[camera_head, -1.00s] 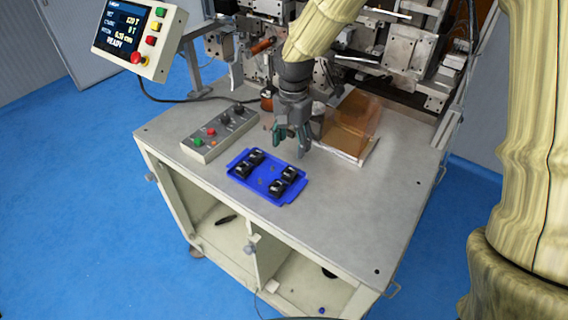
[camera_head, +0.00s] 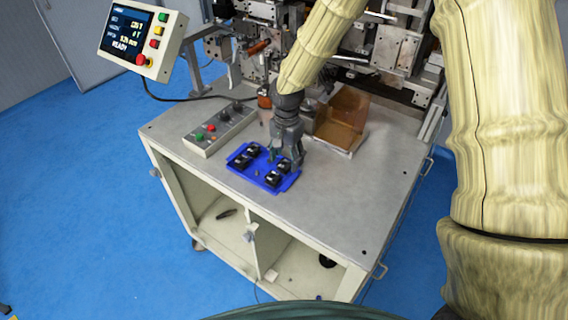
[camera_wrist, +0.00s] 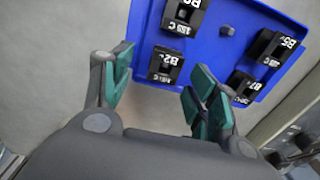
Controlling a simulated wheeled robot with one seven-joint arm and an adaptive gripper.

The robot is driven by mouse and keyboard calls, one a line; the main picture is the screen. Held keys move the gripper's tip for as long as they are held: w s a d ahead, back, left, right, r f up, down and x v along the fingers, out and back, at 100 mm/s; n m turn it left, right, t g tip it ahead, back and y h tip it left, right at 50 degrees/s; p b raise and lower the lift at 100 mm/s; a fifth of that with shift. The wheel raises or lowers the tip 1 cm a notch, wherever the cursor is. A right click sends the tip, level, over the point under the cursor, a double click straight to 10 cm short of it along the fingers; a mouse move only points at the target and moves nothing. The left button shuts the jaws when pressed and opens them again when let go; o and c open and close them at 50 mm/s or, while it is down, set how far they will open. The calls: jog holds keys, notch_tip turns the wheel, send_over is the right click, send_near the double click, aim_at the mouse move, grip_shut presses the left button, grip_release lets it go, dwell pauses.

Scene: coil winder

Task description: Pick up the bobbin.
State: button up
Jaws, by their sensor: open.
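Several black bobbins with white labels sit in a blue tray (camera_head: 258,173) on the table. In the head view, two bobbins are at the tray's left (camera_head: 240,160) and two at its right (camera_head: 272,179). In the wrist view, a bobbin labelled B2 (camera_wrist: 165,66) is nearest, in front of and between the spread fingers. Another (camera_wrist: 184,16) lies beyond it, and two more, one labelled B5 (camera_wrist: 272,47), are to the right. My gripper (camera_head: 283,158) is open and empty, low by the tray's back right side. Its teal fingertips (camera_wrist: 160,82) show in the wrist view.
A control box (camera_head: 219,128) with buttons lies left of the tray. An amber guard (camera_head: 341,118) and the winding machine (camera_head: 400,45) stand behind. A screen panel (camera_head: 141,38) is at the upper left. The table's right side (camera_head: 355,190) is clear.

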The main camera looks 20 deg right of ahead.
jog(key=shift+w+f, duration=0.25)
jog(key=shift+f, duration=0.3)
jog(key=shift+w+f, duration=0.25)
jog(key=shift+f, duration=0.25)
jog(key=shift+s+r, duration=0.2)
jog(key=shift+s, duration=0.1)
jog(key=shift+w+f, duration=0.1)
jog(key=shift+f, duration=0.05)
jog(key=c, duration=0.8)
jog(key=shift+r, duration=0.2)
jog(key=shift+r+b, duration=0.45)
jog(key=shift+r, duration=0.1)
notch_tip(320, 180, up, 2)
jog(key=shift+b, duration=0.55)
jog(key=s+a+b, duration=0.1)
jog(key=s+a, duration=0.1)
jog(key=s, duration=0.2)
jog(key=s+a+r+b, duration=0.1)
jog(key=s+a+b, duration=0.1)
jog(key=s, duration=0.3)
jog(key=s+a+b, duration=0.2)
jog(key=s+a, duration=0.1)
jog(key=s, duration=0.2)
jog(key=shift+s+a+r, duration=0.15)
jog(key=shift+a+r, duration=0.05)
jog(key=shift+r, duration=0.15)
